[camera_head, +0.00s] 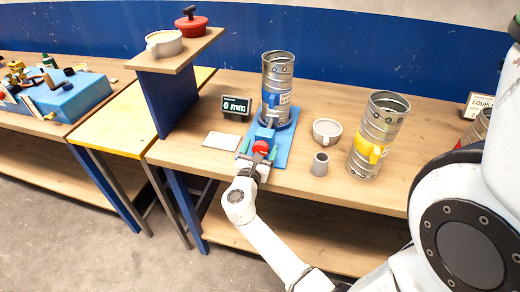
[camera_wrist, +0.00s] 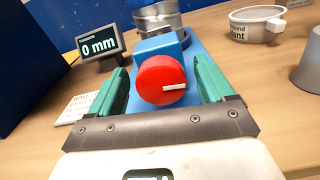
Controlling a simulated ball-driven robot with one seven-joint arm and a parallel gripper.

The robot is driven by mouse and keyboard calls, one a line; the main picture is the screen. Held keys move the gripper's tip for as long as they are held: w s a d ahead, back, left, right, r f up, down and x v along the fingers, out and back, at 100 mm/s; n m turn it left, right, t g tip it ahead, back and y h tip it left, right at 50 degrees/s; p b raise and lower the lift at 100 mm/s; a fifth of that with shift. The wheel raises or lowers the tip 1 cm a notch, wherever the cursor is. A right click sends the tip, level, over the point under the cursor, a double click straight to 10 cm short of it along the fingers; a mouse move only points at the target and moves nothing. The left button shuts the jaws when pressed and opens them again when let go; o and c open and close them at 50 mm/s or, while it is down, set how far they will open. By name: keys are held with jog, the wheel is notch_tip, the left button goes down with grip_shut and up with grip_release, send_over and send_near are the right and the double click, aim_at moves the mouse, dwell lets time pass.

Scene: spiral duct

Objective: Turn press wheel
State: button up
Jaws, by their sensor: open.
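The press wheel (camera_wrist: 161,80) is a red round knob with a white mark pointing right in the wrist view. It sits on the front of a blue block (camera_wrist: 165,45) and also shows in the head view (camera_head: 261,146). My gripper (camera_wrist: 160,85) is open, with one green finger on each side of the wheel, apart from it. In the head view my gripper (camera_head: 258,155) is at the front of the blue press base (camera_head: 282,150). A grey spiral duct (camera_head: 277,85) stands upright on the base behind the wheel. A display (camera_wrist: 100,44) reads 0 mm.
A duct with a yellow patch (camera_head: 378,135), a labelled cup (camera_head: 327,131) and a grey cone piece (camera_head: 319,165) stand to the right. A white card (camera_head: 221,141) lies left of the press. A raised shelf (camera_head: 176,52) holds a red-lidded pot (camera_head: 191,23).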

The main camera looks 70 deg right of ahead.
jog(key=c, duration=1)
jog(key=shift+o, duration=0.2)
jog(key=shift+m+b, duration=0.3)
jog(key=shift+b, duration=0.05)
jog(key=shift+f+m+b, duration=0.2)
jog(key=shift+m+b, duration=0.6)
jog(key=shift+b, duration=0.15)
jog(key=m+b, duration=0.3)
jog(key=shift+s+m, duration=0.1)
jog(key=shift+m, duration=0.2)
jog(key=m+b, duration=0.4)
jog(key=shift+s+m+b, duration=0.1)
jog(key=shift+m+b, duration=0.3)
jog(key=shift+r, duration=0.1)
